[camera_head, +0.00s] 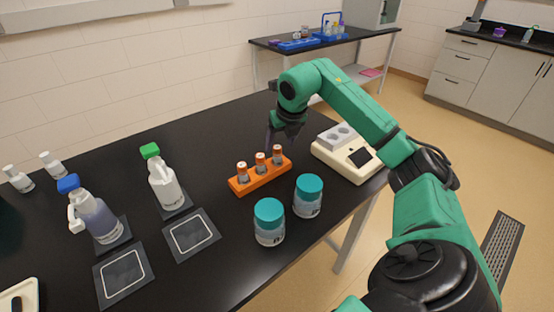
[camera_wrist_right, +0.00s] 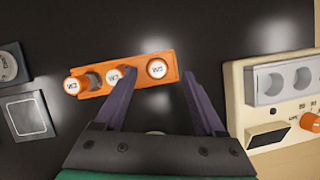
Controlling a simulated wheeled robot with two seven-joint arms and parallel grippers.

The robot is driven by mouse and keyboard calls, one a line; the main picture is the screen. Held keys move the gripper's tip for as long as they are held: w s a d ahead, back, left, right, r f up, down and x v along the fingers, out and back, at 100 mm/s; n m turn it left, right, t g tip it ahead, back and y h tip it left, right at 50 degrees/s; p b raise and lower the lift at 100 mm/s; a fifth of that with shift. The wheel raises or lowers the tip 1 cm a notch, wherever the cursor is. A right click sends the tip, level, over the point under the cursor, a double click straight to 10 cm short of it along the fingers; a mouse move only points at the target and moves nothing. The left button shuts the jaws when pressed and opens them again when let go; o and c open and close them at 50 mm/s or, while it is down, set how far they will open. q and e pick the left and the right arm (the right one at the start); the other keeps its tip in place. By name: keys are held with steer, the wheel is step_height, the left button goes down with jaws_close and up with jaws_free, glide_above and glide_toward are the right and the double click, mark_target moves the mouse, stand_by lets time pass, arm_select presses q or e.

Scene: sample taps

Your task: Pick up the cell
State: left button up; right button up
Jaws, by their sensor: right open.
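An orange rack (camera_head: 262,178) stands on the black table and also shows in the right wrist view (camera_wrist_right: 142,61). It holds three cells with orange and white tops: a left cell (camera_head: 242,173), a middle cell (camera_head: 261,163) and a right cell (camera_head: 278,159). In the right wrist view an empty hole lies between the left cell (camera_wrist_right: 72,86) and the middle cell (camera_wrist_right: 114,75). My right gripper (camera_wrist_right: 158,74) is open and empty, with its fingertips on either side of the right cell (camera_wrist_right: 157,68) in that picture. Whether they are level with it I cannot tell. My left gripper is out of view.
A cream instrument (camera_head: 350,158) with round wells stands right of the rack. Two teal-lidded jars (camera_head: 269,224) (camera_head: 308,197) stand in front. A green-capped bottle (camera_head: 163,185), a blue-capped bottle (camera_head: 98,220) and dark square pads (camera_head: 191,235) are on the left.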

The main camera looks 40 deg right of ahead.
mark_target(278, 148)
steer(key=p+x, duration=0.1)
steer(key=x, duration=0.3)
steer(key=shift+a+f, duration=0.1)
steer(key=shift+f, duration=0.2)
jaws_close()
steer(key=shift+r, duration=0.1)
